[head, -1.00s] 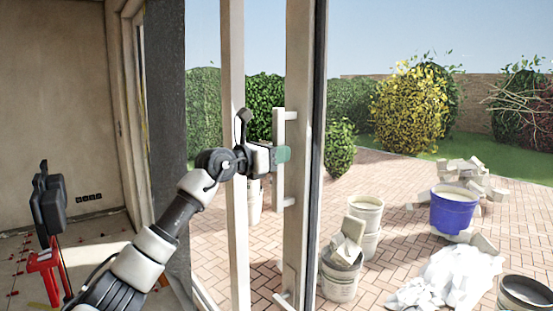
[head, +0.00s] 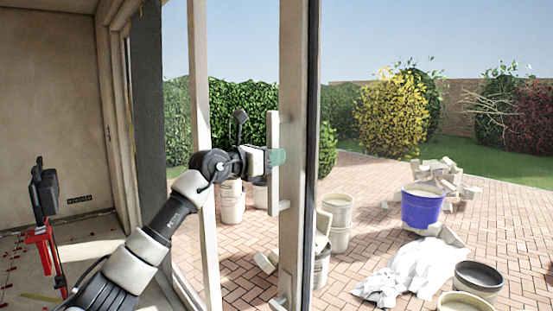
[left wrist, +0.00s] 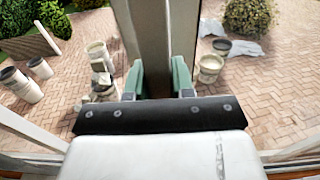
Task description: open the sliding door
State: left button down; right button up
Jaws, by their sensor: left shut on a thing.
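The sliding door's pale upright frame (head: 295,235) stands in the middle of the head view, with a dark edge on its right. Its white vertical bar handle (head: 273,190) is on the near face. My left gripper (head: 277,157) is shut on the handle at about mid-height, and its green fingertips partly hide the bar. In the left wrist view the green fingers of the left gripper (left wrist: 158,78) stand either side of the upright bar, with the door frame behind it. My right gripper is not in view.
A pale post (head: 203,150) stands left of the door, beside a dark pillar (head: 148,130). Outside, buckets, a blue tub (head: 422,207), a white sheet (head: 403,270) and rubble lie on brick paving. A red stand (head: 43,255) is indoors at left.

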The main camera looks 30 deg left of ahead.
pick_arm(q)
jog(key=shift+d+r, duration=0.15)
jog(key=shift+r, duration=0.15)
jog(key=c, duration=1.2)
grip_release()
jog(key=shift+o, duration=1.1)
jog(key=shift+s+d, duration=0.1)
jog(key=shift+d, duration=0.3)
jog(key=b+v, duration=0.5)
jog(key=v, duration=0.6)
jog(key=shift+f, duration=0.2)
